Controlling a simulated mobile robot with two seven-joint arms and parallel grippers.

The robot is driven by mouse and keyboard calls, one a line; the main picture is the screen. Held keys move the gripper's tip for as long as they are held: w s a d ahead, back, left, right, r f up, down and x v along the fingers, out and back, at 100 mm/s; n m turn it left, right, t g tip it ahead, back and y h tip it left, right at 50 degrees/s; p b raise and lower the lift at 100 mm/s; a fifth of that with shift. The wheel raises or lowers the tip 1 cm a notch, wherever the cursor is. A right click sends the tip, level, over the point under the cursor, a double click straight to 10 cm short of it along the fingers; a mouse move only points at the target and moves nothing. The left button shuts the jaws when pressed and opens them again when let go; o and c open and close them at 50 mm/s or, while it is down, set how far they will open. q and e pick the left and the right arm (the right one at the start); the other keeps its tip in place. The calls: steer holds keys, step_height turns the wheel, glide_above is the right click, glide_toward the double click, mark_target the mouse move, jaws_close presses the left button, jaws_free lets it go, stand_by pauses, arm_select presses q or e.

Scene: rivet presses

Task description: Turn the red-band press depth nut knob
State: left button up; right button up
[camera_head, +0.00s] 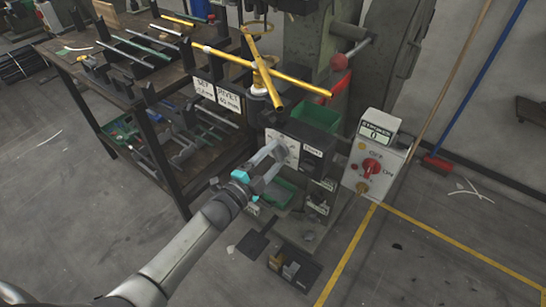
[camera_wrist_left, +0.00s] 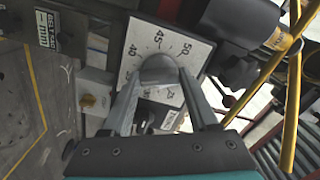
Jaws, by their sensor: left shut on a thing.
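The depth nut knob (camera_wrist_left: 158,68) is a grey rounded knob in front of a white dial plate (camera_wrist_left: 190,48) marked with numbers such as 40, 45 and 50. The dial plate also shows in the head view (camera_head: 291,151), on the dark front of the press. My left gripper (camera_head: 274,158) reaches up to the dial from the lower left. In the left wrist view its two fingers lie on either side of the knob and are shut on it. The fingers hide the knob in the head view. My right gripper is not in view.
A control box (camera_head: 370,160) with a red rotary switch stands right of the dial. Yellow crossed handle bars (camera_head: 262,72) are above it. A workbench (camera_head: 160,95) with rods is at left. Green bins (camera_head: 316,113) sit around the press. Open floor lies at front left.

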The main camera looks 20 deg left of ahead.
arm_select(q)
steer(key=m, duration=0.2)
steer(key=shift+m, duration=0.4)
steer(key=shift+m+b, duration=0.3)
steer(key=shift+m, duration=0.1)
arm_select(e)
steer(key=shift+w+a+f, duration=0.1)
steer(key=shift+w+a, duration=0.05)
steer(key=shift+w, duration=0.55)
arm_select(q)
steer(key=shift+m, duration=0.3)
steer(key=o, duration=1.4)
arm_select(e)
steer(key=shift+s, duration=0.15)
